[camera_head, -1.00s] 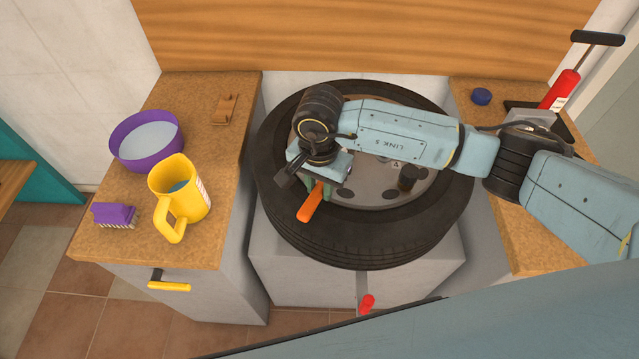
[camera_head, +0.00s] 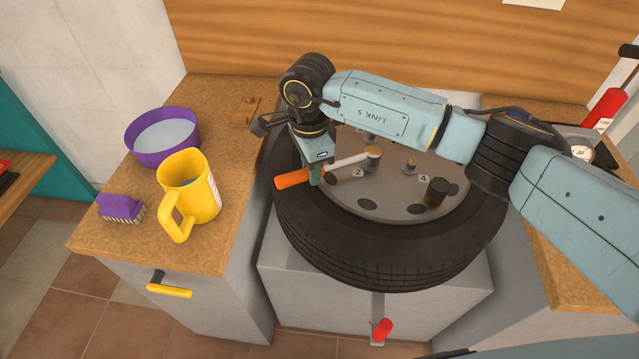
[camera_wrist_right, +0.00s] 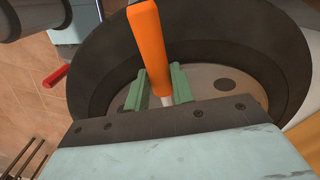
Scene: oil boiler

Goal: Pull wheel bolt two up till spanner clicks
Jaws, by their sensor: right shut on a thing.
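The spanner has an orange handle (camera_head: 300,178) and a silver shaft (camera_head: 348,161). It lies across the left part of the wheel (camera_head: 400,245), and its head is at the bolt (camera_head: 373,154) beside label 2 (camera_head: 358,172). My right gripper (camera_head: 316,175) is shut on the spanner where the handle meets the shaft. In the right wrist view the orange handle (camera_wrist_right: 148,45) stands between the green fingers (camera_wrist_right: 160,88); the spanner's head is hidden there. My left gripper is not in view.
Another bolt (camera_head: 410,165) sits by label 4, and a black knob-like part (camera_head: 437,190) stands on the hub. On the left counter are a yellow jug (camera_head: 190,190), a purple bowl (camera_head: 162,138) and a purple brush (camera_head: 120,207). A red-handled lever (camera_head: 382,328) is below the wheel.

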